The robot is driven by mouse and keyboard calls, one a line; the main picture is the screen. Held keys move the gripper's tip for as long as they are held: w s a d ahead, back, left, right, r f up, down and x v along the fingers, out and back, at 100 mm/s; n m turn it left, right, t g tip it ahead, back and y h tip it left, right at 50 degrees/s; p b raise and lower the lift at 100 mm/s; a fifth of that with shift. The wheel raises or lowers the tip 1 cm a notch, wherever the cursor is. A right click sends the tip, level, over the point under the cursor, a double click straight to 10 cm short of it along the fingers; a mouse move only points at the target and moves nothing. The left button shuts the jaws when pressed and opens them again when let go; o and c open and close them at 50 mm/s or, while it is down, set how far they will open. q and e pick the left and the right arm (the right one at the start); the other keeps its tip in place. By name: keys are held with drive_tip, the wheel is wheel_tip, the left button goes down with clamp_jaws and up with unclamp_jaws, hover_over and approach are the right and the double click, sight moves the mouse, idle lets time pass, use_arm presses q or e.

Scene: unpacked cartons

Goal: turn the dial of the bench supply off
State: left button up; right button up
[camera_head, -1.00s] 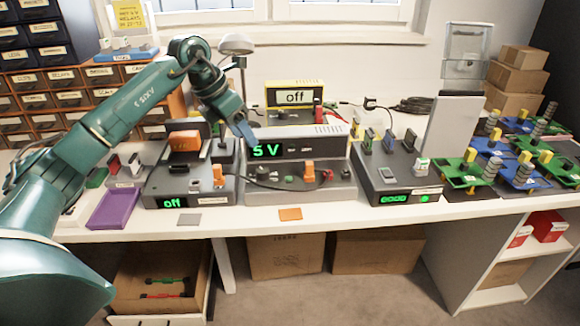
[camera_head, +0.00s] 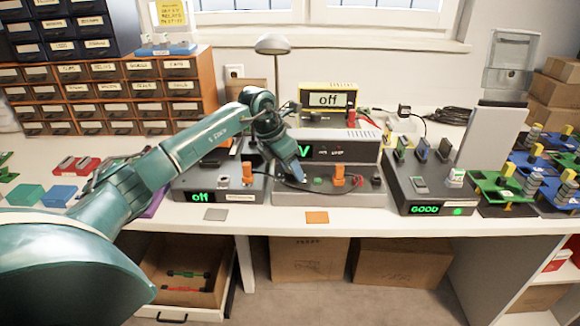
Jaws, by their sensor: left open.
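The bench supply (camera_head: 350,153) is a grey box with a green display, stacked on another grey unit (camera_head: 325,198) at the back of the bench. Only the "V" of its display shows; my left arm covers the left part. My left gripper (camera_head: 301,181) points down in front of the supply's lower left front, close to the lower unit's panel. It is open and nothing shows between its fingers. I cannot make out a dial, which may be hidden behind the gripper. My right gripper is not in view.
An orange plug (camera_head: 338,176) stands right of the gripper. A black unit reading "off" (camera_head: 215,190) is to the left, and one reading "GOOD" (camera_head: 432,195) to the right. A yellow meter reading "off" (camera_head: 329,98) and a lamp (camera_head: 272,44) stand behind. The bench's front strip is mostly clear.

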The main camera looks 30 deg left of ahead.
use_arm(q)
drive_tip(key=shift+c, duration=0.9)
drive_tip(key=c, duration=0.8)
